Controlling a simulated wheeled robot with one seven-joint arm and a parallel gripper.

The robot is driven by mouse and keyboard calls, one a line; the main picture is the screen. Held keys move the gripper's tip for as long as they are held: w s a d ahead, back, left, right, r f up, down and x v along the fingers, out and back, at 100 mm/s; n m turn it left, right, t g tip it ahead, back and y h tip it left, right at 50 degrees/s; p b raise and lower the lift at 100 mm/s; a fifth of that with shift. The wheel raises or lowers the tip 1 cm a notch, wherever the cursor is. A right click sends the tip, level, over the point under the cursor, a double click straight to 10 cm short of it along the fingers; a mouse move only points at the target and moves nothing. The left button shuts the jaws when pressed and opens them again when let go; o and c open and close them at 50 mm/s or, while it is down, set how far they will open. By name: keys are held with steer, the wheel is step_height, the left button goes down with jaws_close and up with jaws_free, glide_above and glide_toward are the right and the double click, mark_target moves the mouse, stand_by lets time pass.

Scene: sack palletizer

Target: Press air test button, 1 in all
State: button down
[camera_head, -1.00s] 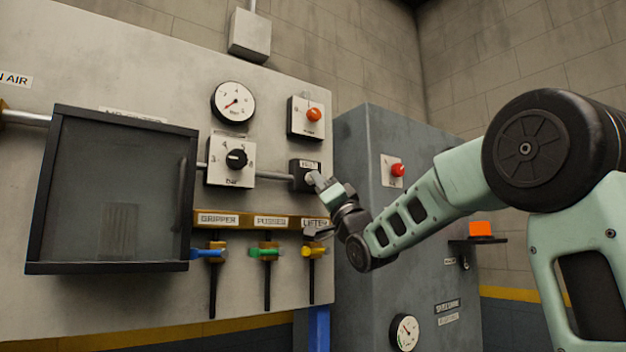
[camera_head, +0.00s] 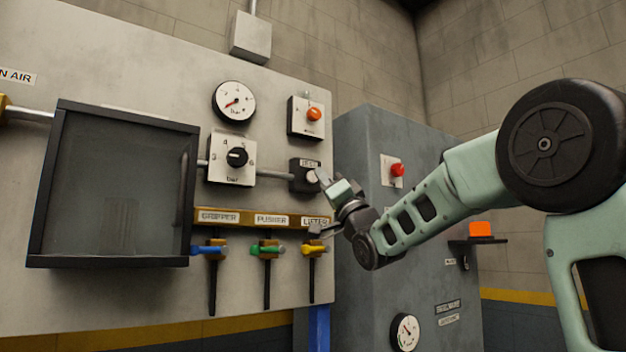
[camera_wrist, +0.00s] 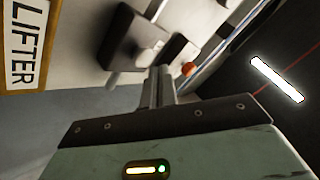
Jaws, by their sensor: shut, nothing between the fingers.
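The air test button is a pale round cap (camera_head: 312,176) on a small black box (camera_head: 300,177) with a white label, at the end of a grey pipe on the panel. My gripper (camera_head: 320,172) is shut and empty, its fingertips just right of the cap; I cannot tell from here whether they touch it. In the wrist view my shut fingers (camera_wrist: 160,72) point toward the panel, and a dark box (camera_wrist: 118,38), probably the button's, shows above and left of them.
Coloured valves (camera_head: 265,252) sit below. A grey cabinet (camera_head: 385,260) with a red button (camera_head: 397,170) stands behind my arm.

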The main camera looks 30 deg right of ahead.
steer(key=s+b, duration=0.3)
steer(key=s, duration=0.2)
steer(key=shift+d, duration=0.1)
steer(key=shift+s, duration=0.1)
stand_by(1.0)
